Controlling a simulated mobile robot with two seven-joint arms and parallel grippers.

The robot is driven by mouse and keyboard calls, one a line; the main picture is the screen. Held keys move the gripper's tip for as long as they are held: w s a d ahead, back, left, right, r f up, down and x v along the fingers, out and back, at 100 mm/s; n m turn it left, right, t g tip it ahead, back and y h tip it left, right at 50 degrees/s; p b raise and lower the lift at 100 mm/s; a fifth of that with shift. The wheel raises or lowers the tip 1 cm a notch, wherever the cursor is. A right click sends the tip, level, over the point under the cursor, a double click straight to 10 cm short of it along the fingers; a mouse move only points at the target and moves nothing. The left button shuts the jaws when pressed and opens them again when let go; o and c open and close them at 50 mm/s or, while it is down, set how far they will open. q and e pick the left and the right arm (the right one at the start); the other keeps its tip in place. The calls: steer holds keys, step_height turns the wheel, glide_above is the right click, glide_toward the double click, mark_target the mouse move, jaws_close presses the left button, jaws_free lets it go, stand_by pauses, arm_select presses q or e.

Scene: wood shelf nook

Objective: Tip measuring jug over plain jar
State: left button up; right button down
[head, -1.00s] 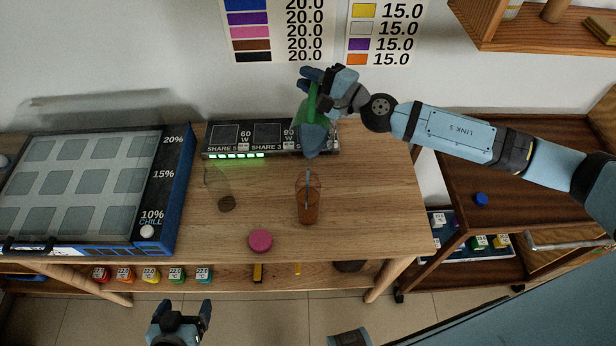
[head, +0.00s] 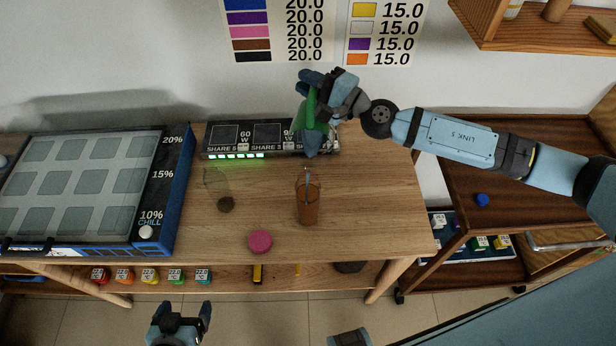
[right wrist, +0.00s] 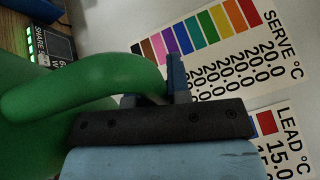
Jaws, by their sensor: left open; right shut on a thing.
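The green measuring jug (head: 311,117) is in my right gripper (head: 318,84), held above the table near the back. It is tilted, and its blue-grey lower part points down towards a clear jar (head: 308,206) with brown contents. A thin blue-grey streak shows at that jar's mouth; I cannot tell whether it is liquid or a stick. Another clear jar (head: 217,187), with a little dark brown at its bottom, stands to the left. I cannot tell which is the plain jar. The right wrist view shows the green handle (right wrist: 110,75) at the finger. My left gripper (head: 180,308) is open and empty, low in front.
A pink round disc (head: 260,240) lies near the table's front edge. A black panel with green lights (head: 238,156) stands behind the jars. A blue-framed tray unit (head: 172,195) fills the left. Table space right of the brown-filled jar is clear.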

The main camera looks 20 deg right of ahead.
steer(key=shift+s+a+r+n, duration=0.25)
steer(key=shift+s+r+n, duration=0.15)
steer(key=shift+s, duration=0.15)
steer(key=w+m, duration=0.1)
steer(key=w+d+p, duration=0.1)
steer(key=w, duration=0.1)
steer(key=w+d+m+p, duration=0.1)
steer(key=shift+w+d+r+m+g+h, duration=0.1)
steer(key=shift+w+r+m+g+h, duration=0.1)
steer(key=shift+m+g+h, duration=0.15)
steer(key=shift+w+f+m, duration=0.15)
steer(key=shift+f+m, duration=0.05)
steer(key=shift+f, duration=0.4)
steer(key=shift+w+f+m, duration=0.1)
steer(key=shift+f+m, duration=0.05)
steer(key=shift+f, duration=0.45)
steer(key=shift+w+d+f, duration=0.1)
steer(key=shift+f, duration=0.05)
steer(key=w+d+f+m+g+b, duration=0.2)
steer(key=w+f+m+g, duration=0.1)
steer(key=f, duration=0.7)
steer(key=w+d+f+m+g+b, duration=0.2)
steer(key=w+f+m, duration=0.4)
steer(key=f, duration=0.5)
steer(key=shift+m+g+h+b, duration=0.35)
steer(key=shift+m+g+h, duration=0.15)
steer(key=shift+g, duration=0.15)
